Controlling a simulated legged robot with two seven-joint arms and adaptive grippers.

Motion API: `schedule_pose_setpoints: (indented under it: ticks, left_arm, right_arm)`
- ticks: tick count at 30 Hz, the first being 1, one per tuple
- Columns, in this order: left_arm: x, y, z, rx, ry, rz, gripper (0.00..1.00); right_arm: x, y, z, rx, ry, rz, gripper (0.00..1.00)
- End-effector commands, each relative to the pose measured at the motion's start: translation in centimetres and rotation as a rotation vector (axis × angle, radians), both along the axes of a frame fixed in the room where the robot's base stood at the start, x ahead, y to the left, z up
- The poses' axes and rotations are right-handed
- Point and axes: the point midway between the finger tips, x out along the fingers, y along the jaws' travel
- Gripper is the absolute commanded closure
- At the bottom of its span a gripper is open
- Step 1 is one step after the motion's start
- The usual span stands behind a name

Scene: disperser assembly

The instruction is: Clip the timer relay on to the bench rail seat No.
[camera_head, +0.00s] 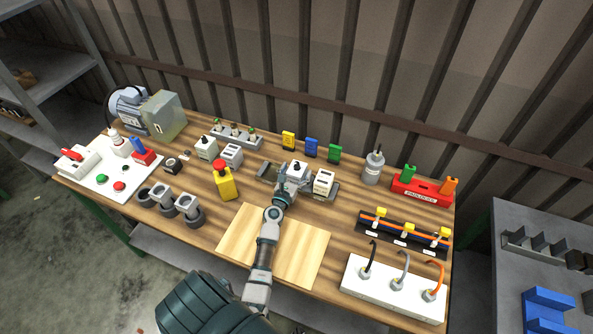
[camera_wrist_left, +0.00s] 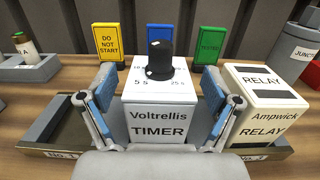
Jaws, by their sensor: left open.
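The timer relay is a white block with a black knob, marked "Voltrellis TIMER" (camera_wrist_left: 160,112) in the left wrist view; its top shows in the head view (camera_head: 297,166). My left gripper (camera_head: 292,182) is open, its blue-padded fingers on either side of the timer, with small gaps or light contact; I cannot tell which. The bench rail (camera_wrist_left: 72,137) runs behind and below. Its left seat, labelled No. 1 (camera_wrist_left: 62,155), is empty. The timer stands upright at the rail's middle; its base is hidden by my gripper. My right gripper is not in view.
A white Ampwick relay (camera_wrist_left: 262,105) sits on the rail right of the timer. Yellow (camera_head: 289,140), blue (camera_head: 311,147) and green (camera_head: 334,153) tags stand behind. A yellow bottle (camera_head: 224,182) stands left. A pale wooden board (camera_head: 300,250) lies in front, clear beside my arm.

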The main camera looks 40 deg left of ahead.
Motion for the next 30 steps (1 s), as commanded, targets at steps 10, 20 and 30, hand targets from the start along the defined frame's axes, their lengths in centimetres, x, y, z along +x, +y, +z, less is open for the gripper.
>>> schedule_pose_setpoints:
  ticks: [10, 20, 30]
  left_arm:
    - [-5.2, -1.6, -0.4, -0.001, 0.002, 0.001, 0.11]
    - [-10.6, -3.4, -0.7, -0.001, 0.001, 0.0, 0.11]
    - [-11.3, -3.6, -0.6, 0.0, -0.001, 0.0, 0.11]
  right_arm:
    - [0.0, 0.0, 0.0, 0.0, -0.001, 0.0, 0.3]
    - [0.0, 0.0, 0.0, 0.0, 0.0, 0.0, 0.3]
    - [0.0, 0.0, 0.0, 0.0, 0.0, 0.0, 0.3]
